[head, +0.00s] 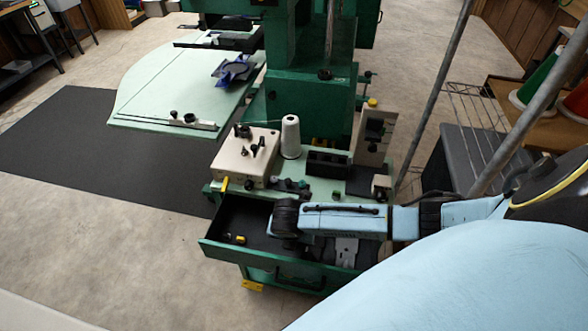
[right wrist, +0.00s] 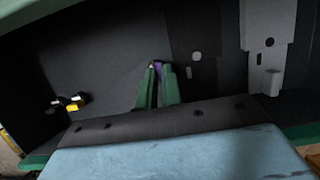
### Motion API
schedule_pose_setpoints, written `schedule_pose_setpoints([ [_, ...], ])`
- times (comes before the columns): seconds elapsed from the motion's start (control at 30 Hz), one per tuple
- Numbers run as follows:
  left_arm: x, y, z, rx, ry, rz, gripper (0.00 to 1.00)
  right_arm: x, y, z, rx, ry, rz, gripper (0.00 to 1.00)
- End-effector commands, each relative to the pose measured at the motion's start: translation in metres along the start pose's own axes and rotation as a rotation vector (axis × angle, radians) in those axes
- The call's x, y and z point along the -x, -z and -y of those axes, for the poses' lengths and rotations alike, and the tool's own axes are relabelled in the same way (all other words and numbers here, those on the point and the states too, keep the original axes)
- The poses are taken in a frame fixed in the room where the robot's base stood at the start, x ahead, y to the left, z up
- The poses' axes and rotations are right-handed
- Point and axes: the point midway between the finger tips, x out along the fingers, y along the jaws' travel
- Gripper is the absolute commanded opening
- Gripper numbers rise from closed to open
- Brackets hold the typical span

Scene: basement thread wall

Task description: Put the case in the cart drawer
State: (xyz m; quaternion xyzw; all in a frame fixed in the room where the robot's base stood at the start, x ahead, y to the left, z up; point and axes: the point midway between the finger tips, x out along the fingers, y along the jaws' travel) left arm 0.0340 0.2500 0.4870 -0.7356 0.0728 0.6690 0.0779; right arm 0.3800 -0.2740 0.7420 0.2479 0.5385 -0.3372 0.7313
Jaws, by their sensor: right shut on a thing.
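The cart drawer (head: 262,263) is pulled open below the green cart top, and its dark floor (right wrist: 105,50) fills the right wrist view. My right arm reaches in from the right, its dark wrist over the drawer. My right gripper (right wrist: 158,75) shows green fingers that are shut on a small, partly purple thing, which I take to be the case (right wrist: 158,68). Most of the case is hidden by the fingers, and the head view does not show it. The fingers point down at the drawer floor; I cannot tell whether the case touches it. My left gripper is not in view.
Small yellow-and-black parts (head: 238,239) lie in the drawer's left part, metal plates (head: 346,250) in its right. The cart top holds a beige box (head: 246,160), a white thread cone (head: 290,137) and a black block (head: 327,163). A grey pole (head: 435,90) stands right of the cart.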

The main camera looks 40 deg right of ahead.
Motion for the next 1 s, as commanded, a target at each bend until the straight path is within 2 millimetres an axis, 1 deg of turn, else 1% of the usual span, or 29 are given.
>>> schedule_pose_setpoints([
  [0.03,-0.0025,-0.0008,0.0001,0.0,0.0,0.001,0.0,-0.0058,0.0022,0.0,0.0,0.001,0.0,0.0],
  [0.07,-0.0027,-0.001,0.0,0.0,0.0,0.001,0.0,-0.0069,0.0025,-0.0002,0.001,0.0,0.0,0.0],
  [0.33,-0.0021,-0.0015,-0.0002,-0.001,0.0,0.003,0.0,-0.0069,0.002,-0.0004,0.001,-0.001,0.001,0.0],
  [0.47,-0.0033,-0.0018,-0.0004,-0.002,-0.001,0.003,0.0,-0.0108,0.0031,-0.0003,0.0,0.0,0.001,0.0],
  [0.5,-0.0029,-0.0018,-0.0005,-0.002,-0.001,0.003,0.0,-0.0101,0.0028,-0.0003,0.0,-0.001,0.001,0.12],
  [0.63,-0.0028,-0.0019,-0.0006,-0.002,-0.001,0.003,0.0,-0.0098,0.0028,-0.0004,0.0,-0.001,0.001,0.29],
  [0.87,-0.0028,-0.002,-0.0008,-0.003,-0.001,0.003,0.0,-0.0097,0.0027,-0.0004,0.0,-0.001,0.001,0.29],
  [1.0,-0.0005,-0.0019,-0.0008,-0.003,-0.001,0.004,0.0,-0.0032,0.0013,-0.0006,0.0,-0.002,0.001,0.29],
])
